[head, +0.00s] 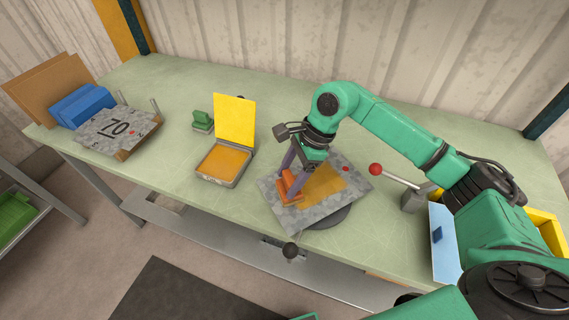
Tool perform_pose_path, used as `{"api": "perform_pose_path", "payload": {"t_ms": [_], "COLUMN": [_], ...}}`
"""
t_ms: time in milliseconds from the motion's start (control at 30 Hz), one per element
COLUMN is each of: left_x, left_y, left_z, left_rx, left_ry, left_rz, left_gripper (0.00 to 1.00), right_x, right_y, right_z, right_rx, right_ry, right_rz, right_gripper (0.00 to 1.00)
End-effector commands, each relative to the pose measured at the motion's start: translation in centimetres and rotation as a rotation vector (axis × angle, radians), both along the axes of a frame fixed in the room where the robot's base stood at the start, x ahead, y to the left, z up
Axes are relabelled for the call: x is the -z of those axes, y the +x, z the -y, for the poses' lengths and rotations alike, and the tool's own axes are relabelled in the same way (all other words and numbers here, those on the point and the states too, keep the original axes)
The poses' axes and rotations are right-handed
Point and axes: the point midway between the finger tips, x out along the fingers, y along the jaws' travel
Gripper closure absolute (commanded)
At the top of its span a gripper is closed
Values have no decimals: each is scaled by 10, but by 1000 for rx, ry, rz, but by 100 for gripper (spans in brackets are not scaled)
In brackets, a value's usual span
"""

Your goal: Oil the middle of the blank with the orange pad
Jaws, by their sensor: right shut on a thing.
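The blank (300,217) is a mottled grey sheet lying on a dark round base near the table's front edge. A brownish-orange oily patch (323,187) covers much of its middle, and a small red mark sits near its right corner. My right gripper (291,180) is shut on the orange pad (284,187), over the left part of the blank. The pad appears to touch the sheet at the patch's left edge. The fingers partly hide the pad. My left gripper is not in view.
Left of the blank is an open tin (222,182) with orange filling and a raised yellow lid (235,120). A green block (202,120) stands behind it. A grey sheet marked 70 (100,140) lies far left. A red-knobbed lever (376,169) stands right of the blank.

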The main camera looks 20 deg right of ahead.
Motion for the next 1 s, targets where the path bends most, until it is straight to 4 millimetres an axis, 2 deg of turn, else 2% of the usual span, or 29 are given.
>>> {"api": "perform_pose_path", "payload": {"t_ms": [100, 600, 800, 1000], "left_x": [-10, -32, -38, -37], "left_y": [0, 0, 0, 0], "left_z": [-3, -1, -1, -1], "left_rx": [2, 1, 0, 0], "left_ry": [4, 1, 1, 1], "left_rz": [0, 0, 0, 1], "left_gripper": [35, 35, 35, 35], "right_x": [-23, -67, -79, -80], "right_y": [0, -3, -4, -4], "right_z": [1, 5, 5, 6], "right_rx": [1, 13, 18, 19], "right_ry": [-1, -1, 0, 0], "right_rz": [6, 3, 3, 3], "right_gripper": [75, 75, 75, 75]}}
